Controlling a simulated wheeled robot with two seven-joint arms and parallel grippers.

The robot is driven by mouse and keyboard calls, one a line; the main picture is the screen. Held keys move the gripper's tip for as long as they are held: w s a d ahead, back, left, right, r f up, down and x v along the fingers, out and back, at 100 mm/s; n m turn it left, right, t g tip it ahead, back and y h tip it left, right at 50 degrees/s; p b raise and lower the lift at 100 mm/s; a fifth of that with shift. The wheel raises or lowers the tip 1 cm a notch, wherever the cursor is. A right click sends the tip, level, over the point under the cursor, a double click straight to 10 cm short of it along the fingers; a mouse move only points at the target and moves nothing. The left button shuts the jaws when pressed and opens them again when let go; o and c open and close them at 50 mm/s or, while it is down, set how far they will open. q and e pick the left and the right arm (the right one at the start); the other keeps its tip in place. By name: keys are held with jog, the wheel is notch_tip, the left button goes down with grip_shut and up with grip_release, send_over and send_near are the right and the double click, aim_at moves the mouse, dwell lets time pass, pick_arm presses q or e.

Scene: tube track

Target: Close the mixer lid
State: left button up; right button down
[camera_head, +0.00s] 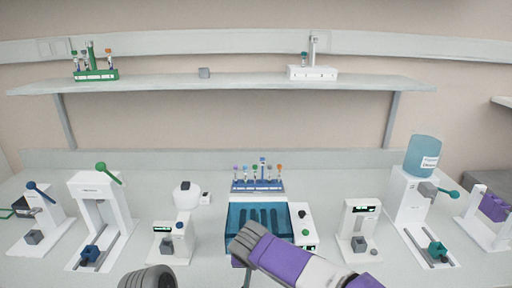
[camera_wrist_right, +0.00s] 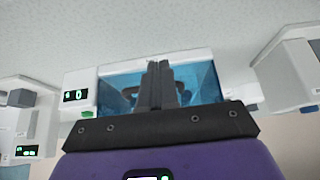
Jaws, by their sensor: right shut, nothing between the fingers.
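The mixer (camera_head: 303,226) stands at the middle of the bench, a white box with a knob and a green button on its right side. Its translucent blue lid (camera_head: 240,212) shows over dark slots; I cannot tell its exact angle. The lid also shows in the wrist view (camera_wrist_right: 198,78), behind my fingers. My right gripper (camera_head: 240,246) is at the mixer's front edge, overlapping the lid's lower part in the picture. Its fingers (camera_wrist_right: 157,75) are shut together and empty; whether they touch the lid is unclear. A dark ribbed part of my left arm shows at the bottom; its fingers are hidden.
A blue tube rack (camera_head: 257,186) stands right behind the mixer. Small white devices stand to its left (camera_head: 173,240) and right (camera_head: 359,230). A round white device (camera_head: 187,195) is at the back left. A shelf (camera_head: 230,84) runs above. Bare bench lies between the devices.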

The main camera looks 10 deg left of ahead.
jog(key=shift+r, duration=0.1)
jog(key=shift+s+r, duration=0.2)
jog(key=shift+r, duration=0.15)
jog(key=s+d+r+p, duration=0.2)
jog(key=s+r, duration=0.2)
jog(key=s, duration=0.8)
jog(key=d+f+g+y+p, duration=0.1)
jog(key=d+f+g, duration=0.2)
jog(key=f, duration=0.8)
jog(key=d+f+g+y+p, duration=0.15)
jog(key=d+f, duration=0.25)
jog(key=f, duration=0.8)
jog(key=s+d+f+m, duration=0.2)
jog(key=s+d+f, duration=0.3)
jog(key=f, duration=0.3)
jog(key=s+d+f+m, duration=0.3)
jog(key=s+d+f, duration=0.2)
jog(key=f, duration=0.3)
jog(key=shift+s+d+g+p, duration=0.35)
jog(key=shift+d+g, duration=0.1)
jog(key=shift+d, duration=0.1)
